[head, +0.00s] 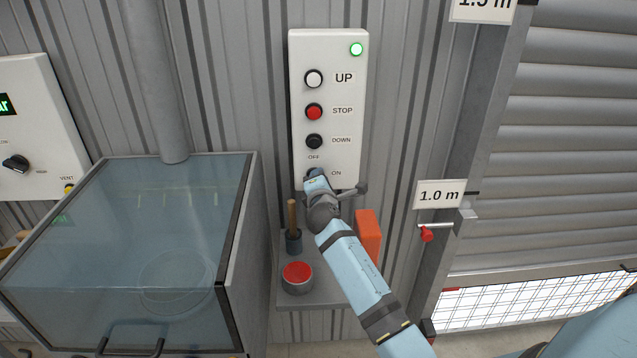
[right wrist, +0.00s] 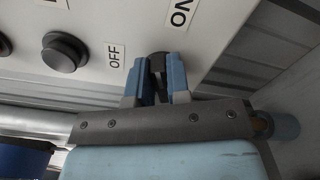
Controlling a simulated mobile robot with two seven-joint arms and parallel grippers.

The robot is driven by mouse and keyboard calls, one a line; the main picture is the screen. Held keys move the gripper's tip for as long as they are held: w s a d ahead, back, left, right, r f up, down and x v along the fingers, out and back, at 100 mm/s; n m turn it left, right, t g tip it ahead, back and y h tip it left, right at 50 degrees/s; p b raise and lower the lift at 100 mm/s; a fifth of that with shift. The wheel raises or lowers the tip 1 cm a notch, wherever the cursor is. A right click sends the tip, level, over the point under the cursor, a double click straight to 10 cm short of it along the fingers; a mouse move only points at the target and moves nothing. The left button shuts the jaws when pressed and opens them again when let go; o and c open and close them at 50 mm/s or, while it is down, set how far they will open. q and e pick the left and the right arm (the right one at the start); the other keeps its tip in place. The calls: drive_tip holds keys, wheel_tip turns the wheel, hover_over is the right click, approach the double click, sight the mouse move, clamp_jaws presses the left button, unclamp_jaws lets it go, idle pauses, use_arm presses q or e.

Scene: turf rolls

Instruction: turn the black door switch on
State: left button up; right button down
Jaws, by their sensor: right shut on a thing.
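The white door panel (head: 328,55) is on the corrugated wall, with a black switch between its OFF and ON labels at the bottom. In the head view my right gripper (head: 315,177) covers most of that switch. In the right wrist view my right gripper (right wrist: 158,88) has its blue fingers on either side of the black switch (right wrist: 158,60) and is shut on it. Which way the switch points is hard to tell. A green lamp (head: 356,49) is lit at the panel's top right. My left gripper is not in view.
Above the switch are the white UP button (head: 313,78), red STOP button (head: 314,111) and black DOWN button (head: 314,141). Below is a small shelf (head: 318,297) with a red-topped tin (head: 297,276) and an orange box (head: 367,235). A glass-topped cabinet (head: 130,230) stands left, a roller door (head: 570,130) right.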

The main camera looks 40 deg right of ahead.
drive_tip(key=m, duration=0.1)
drive_tip(key=m+b, duration=0.1)
drive_tip(key=m, duration=0.1)
drive_tip(key=m+b, duration=0.1)
drive_tip(key=shift+f+m, duration=0.3)
drive_tip(key=shift+m, duration=0.3)
drive_tip(key=c, duration=1.1)
unclamp_jaws()
drive_tip(key=shift+s, duration=0.1)
drive_tip(key=b+v, duration=0.1)
drive_tip(key=v, duration=1.2)
drive_tip(key=shift+s+a, duration=0.25)
